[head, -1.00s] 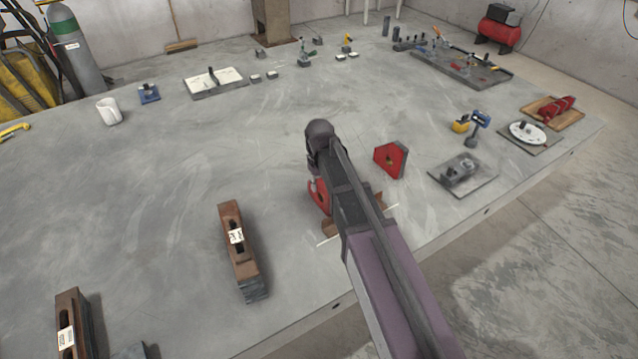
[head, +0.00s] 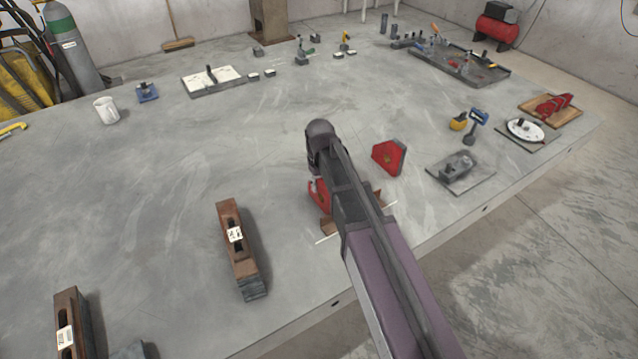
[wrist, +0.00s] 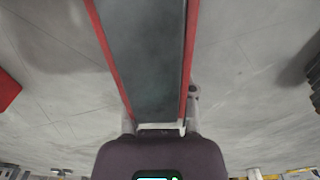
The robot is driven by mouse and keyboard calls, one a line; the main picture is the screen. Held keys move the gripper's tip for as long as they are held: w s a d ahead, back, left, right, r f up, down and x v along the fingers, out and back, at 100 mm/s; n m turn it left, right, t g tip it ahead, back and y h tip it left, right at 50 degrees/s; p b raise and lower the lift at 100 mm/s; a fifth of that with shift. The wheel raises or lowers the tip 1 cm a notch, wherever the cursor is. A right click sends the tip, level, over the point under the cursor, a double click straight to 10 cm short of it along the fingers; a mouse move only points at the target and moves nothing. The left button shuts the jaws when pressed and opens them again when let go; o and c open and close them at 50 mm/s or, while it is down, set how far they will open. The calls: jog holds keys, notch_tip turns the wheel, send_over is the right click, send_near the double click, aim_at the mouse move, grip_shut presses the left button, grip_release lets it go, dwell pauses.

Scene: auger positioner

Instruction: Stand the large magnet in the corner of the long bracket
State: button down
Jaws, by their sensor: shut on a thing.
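My gripper (wrist: 160,118) is shut on a magnet with red side plates and a grey edge face, which I take to be the large magnet (wrist: 146,55). In the head view the magnet's red side (head: 317,196) shows left of my arm, low over or on the table; I cannot tell which. My arm hides the rest of it and the fingertips. A brown rusty piece (head: 327,229), perhaps part of the long bracket, shows under my arm beside a thin white line. Its corner is hidden, and I cannot tell whether the magnet touches it.
Another red magnet (head: 389,157) stands just right of my arm. A grey plate (head: 475,182) lies to the right. The table's middle is clear.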

jog(key=shift+s+d, duration=0.1)
jog(key=shift+c, duration=1.8)
grip_release()
jog(key=shift+w+a, duration=0.45)
jog(key=shift+w, duration=0.2)
notch_tip(320, 180, up, 14)
jog(key=p, duration=1.4)
jog(key=s+d+m, duration=0.3)
jog(key=s+d, duration=0.4)
jog(key=d, duration=0.3)
jog(key=s+d+r+m+p, duration=0.1)
jog(key=s+d+m, duration=0.2)
jog(key=s+d, duration=0.5)
jog(key=d, duration=0.3)
jog(key=shift+s+m, duration=0.25)
jog(key=shift+m, duration=0.15)
